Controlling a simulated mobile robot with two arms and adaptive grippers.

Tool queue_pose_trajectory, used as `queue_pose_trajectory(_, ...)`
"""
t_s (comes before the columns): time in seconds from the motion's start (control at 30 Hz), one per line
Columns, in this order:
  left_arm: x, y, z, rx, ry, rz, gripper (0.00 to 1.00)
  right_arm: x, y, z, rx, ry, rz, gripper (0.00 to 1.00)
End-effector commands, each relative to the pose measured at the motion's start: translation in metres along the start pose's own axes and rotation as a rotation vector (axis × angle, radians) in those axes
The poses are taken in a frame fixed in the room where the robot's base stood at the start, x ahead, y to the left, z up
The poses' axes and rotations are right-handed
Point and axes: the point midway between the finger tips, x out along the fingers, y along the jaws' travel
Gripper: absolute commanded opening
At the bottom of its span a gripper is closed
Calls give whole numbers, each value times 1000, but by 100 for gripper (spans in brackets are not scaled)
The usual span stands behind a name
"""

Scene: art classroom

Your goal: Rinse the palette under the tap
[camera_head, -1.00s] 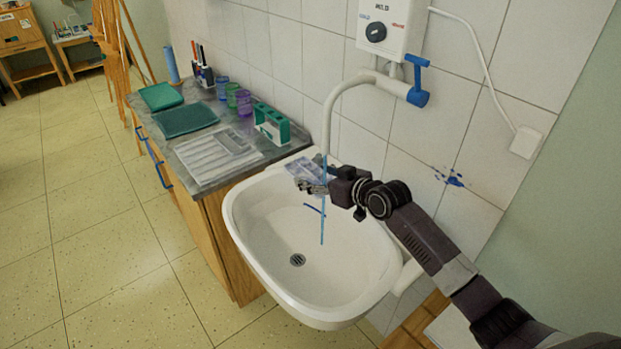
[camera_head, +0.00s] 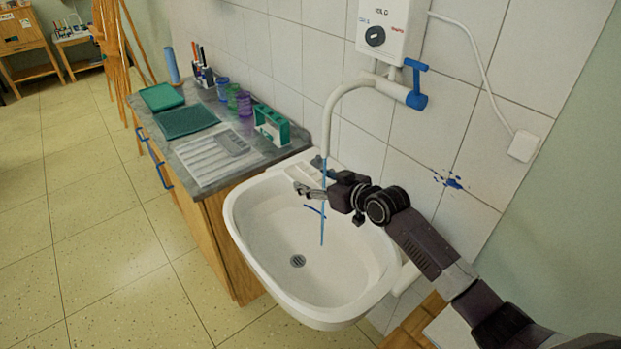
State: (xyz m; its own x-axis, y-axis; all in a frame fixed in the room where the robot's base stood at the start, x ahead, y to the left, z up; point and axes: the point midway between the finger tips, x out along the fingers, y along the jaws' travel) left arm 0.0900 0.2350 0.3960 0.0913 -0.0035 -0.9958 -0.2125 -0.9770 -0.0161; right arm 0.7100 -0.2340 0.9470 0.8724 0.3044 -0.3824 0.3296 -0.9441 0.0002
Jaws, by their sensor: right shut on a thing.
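My right gripper (camera_head: 308,189) reaches over the back of the white sink (camera_head: 245,225) from the right. It is shut on a pale flat thing, apparently the palette (camera_head: 314,173), at the sink's back edge. Its outline blends with the white rim, and the fingers partly hide it. A thin blue water stream (camera_head: 323,225) falls from the curved tap (camera_head: 332,105) past the fingers into the basin. Whether it strikes the palette is unclear. A blue streak shows in the basin behind the stream. My left gripper is out of view.
A blue tap lever (camera_head: 417,85) is on the wall under a white water heater (camera_head: 390,28). The counter on the left holds a ribbed white tray (camera_head: 205,168), a green rack (camera_head: 272,126), cups and green mats. Blue splashes (camera_head: 453,182) mark the tiles.

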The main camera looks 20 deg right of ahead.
Motion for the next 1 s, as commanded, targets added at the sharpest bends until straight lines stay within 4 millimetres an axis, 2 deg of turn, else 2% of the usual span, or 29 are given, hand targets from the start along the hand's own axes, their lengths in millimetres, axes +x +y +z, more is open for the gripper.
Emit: queue_pose_trajectory(1.0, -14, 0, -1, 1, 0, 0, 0, 48, -56, -21, 1, 1, -1, 34)
